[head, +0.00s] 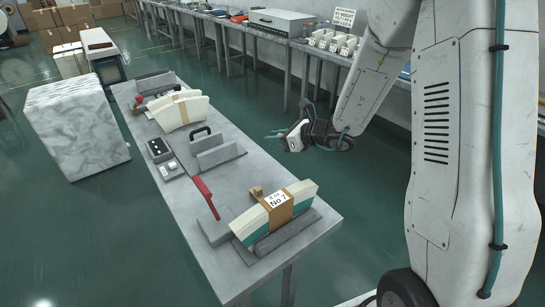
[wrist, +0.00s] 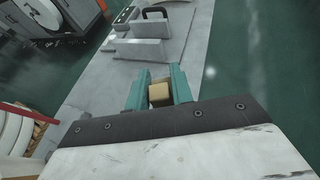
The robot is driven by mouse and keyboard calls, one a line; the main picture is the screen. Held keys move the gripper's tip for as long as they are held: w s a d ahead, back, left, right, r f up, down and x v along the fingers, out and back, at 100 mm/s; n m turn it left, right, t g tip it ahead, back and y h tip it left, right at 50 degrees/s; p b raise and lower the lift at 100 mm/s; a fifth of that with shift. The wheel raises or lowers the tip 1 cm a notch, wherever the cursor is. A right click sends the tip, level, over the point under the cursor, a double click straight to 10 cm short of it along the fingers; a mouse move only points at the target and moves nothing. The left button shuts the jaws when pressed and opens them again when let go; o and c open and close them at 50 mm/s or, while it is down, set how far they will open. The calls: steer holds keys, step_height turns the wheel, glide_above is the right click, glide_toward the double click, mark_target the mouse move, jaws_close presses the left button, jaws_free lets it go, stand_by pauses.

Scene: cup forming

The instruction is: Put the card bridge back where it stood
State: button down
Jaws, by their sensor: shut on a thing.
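A brown card band (head: 284,207) with a white "4 oz No 7" label sits astride the cream and teal stack (head: 248,226) at the table's near end. A small tan block (head: 257,192) shows at its top edge. My gripper (head: 274,137) appears up and right of that stack in the head view, apart from it. In the wrist view my teal fingers are closed on a small tan block (wrist: 160,94). The head view does not show the held piece clearly. I cannot tell whether it belongs to a card bridge.
The grey table (head: 185,213) also holds a red-handled tool (head: 205,190), a metal fixture (head: 218,157), a dark control box (head: 159,150) and another banded cream stack (head: 183,110). A white marbled block (head: 75,128) stands left of the table. Green floor lies open on the right.

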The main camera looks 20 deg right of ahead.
mark_target(278, 185)
steer(key=shift+s+a+f+n+g+y, duration=0.25)
steer(key=shift+s+f+n+g+y, duration=0.2)
steer(key=shift+s+f+n+g, duration=0.8)
steer(key=shift+s+a+f+n+g+y, duration=0.25)
steer(key=shift+s+f+y, duration=0.45)
steer(key=shift+f, duration=1.2)
steer(key=shift+s+a+f+n+g+y, duration=0.3)
steer(key=shift+s+f+n+g, duration=0.35)
steer(key=shift+s+f, duration=0.75)
steer(key=shift+w+f, duration=0.2)
steer(key=shift+f, duration=0.6)
steer(key=c, duration=1.1)
jaws_free()
steer(key=shift+c, duration=0.2)
steer(key=shift+d+r, duration=0.1)
